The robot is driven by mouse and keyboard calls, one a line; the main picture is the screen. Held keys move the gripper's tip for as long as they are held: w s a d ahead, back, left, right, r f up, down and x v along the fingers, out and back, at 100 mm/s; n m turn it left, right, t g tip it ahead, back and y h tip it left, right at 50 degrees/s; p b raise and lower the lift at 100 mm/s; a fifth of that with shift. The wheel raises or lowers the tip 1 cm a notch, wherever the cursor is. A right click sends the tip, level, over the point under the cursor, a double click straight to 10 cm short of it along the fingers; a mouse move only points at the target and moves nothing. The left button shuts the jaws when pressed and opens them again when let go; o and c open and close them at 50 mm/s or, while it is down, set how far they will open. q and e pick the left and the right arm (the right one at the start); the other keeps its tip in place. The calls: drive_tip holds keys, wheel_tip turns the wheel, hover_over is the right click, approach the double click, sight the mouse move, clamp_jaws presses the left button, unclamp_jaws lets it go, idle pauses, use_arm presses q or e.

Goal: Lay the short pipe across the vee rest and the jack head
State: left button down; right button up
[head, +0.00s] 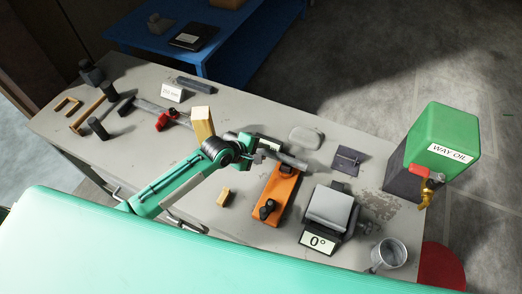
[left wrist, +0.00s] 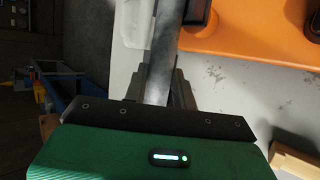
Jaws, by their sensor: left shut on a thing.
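My left gripper (head: 258,148) comes in from the left over the middle of the grey bench and is shut on the short pipe (head: 291,160), a grey steel tube. The pipe points right, over the far end of an orange base (head: 284,186). In the left wrist view the pipe (left wrist: 162,62) runs up from between the jaws, with the orange base (left wrist: 240,35) to its right. A dark fitting (head: 265,208) stands on the base's near end. I cannot tell the vee rest and jack head apart surely; the arm and pipe hide part of that area. My right gripper is out of view.
A wooden block (head: 202,123) stands behind my left arm, and a small yellow block (head: 223,196) lies near. Right of the base are a grey block device reading 0° (head: 318,242), a metal mug (head: 389,253) and a green oil can (head: 445,145). A dark plate (head: 347,160) lies behind.

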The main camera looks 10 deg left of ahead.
use_arm(q)
drive_tip(key=c, duration=1.1)
unclamp_jaws()
drive_tip(key=shift+o, duration=0.2)
drive_tip(key=shift+r, duration=0.1)
wheel_tip(320, 180, up, 3)
drive_tip(key=p, duration=0.3)
drive_tip(key=shift+r+p, duration=0.35)
drive_tip(key=shift+r, duration=1.6)
